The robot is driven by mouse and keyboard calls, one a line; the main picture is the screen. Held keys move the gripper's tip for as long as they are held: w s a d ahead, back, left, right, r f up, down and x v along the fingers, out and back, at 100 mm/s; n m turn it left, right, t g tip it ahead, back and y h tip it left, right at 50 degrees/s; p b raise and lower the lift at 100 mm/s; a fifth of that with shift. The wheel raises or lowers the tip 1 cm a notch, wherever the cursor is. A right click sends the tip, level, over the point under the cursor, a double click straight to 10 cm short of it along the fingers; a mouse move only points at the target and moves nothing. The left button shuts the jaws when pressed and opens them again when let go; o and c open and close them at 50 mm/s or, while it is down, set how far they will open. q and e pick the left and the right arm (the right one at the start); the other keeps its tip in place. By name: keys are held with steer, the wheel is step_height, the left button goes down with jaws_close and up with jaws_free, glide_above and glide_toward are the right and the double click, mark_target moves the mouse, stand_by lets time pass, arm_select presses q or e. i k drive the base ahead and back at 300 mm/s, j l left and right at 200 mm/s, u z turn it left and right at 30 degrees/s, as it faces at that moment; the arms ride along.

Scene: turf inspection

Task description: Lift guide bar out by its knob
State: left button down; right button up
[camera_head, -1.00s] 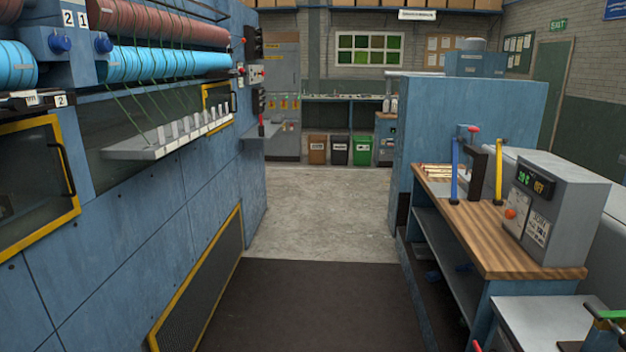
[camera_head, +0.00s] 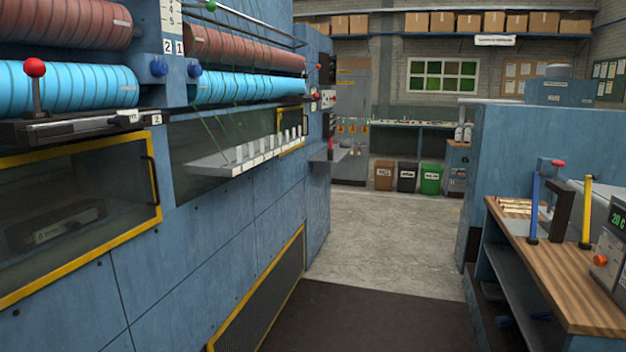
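At the left of the head view, a dark bar-like part (camera_head: 80,127) lies along the machine front, below the blue roller (camera_head: 65,90). An upright lever with a red ball knob (camera_head: 35,68) stands on it. A thin metal rail (camera_head: 255,24) runs above the rollers further along, with a green knob (camera_head: 211,6) near its left end. I cannot tell for certain which of these is the guide bar. Neither of my grippers shows in the view, and nothing is seen touching either knob.
A yellow-framed window (camera_head: 80,215) is below the dark bar. A grey shelf with white tabs (camera_head: 245,158) juts from the machine. A wooden-topped bench (camera_head: 560,270) stands at right, with blue and yellow posts. The floor aisle (camera_head: 385,235) between them is clear.

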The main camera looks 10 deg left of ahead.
mark_target(123, 119)
steer(key=u, duration=2.1)
steer(key=i+l+u, duration=0.1)
steer(key=l+u, duration=1.6)
steer(key=k+l, duration=0.05)
steer(key=l, duration=0.05)
